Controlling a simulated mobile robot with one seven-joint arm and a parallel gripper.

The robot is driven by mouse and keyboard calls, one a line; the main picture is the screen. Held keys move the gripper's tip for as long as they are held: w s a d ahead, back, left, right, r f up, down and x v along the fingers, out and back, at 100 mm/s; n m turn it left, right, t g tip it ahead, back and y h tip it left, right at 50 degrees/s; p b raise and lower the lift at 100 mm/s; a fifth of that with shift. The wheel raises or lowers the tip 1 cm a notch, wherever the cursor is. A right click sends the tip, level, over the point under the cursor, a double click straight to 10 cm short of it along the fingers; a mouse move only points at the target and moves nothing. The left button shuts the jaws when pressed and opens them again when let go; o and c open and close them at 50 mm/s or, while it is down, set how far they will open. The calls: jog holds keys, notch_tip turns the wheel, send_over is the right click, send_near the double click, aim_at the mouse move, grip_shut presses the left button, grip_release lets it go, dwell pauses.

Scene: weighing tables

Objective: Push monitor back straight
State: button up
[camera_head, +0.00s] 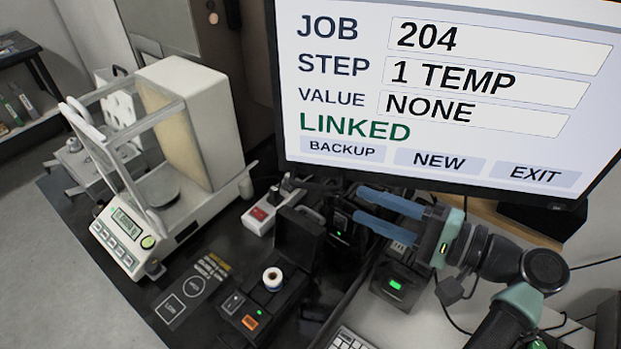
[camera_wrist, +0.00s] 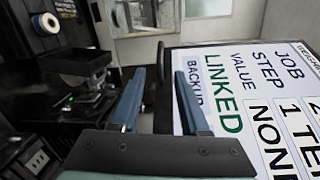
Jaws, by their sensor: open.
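The monitor (camera_head: 350,125) is a large black-framed screen at the upper right of the head view, cut off by the top edge. Its lower edge slopes down to the right. It reads JOB 204, STEP 1 TEMP, VALUE NONE, LINKED. In the wrist view the monitor (camera_wrist: 265,75) fills the right side, turned on its side. My gripper (camera_head: 360,204) is open, with two blue fingers just below the monitor's lower edge in the head view. In the wrist view my gripper (camera_wrist: 155,75) has one finger overlapping the screen's edge. I cannot tell whether it touches.
A glass-sided balance (camera_head: 165,185) stands on the dark table at left. A small printer (camera_head: 262,305) with a white roll, a red-switched power strip (camera_head: 262,215) and a black device with a green light (camera_head: 398,283) crowd the middle. A keyboard (camera_head: 348,340) shows at the bottom.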

aim_at(316, 187)
jog(key=p+x, duration=0.1)
jog(key=x, duration=0.9)
jog(key=shift+a+p, duration=0.1)
jog(key=shift+p, duration=0.3)
grip_shut()
dwell(0.8)
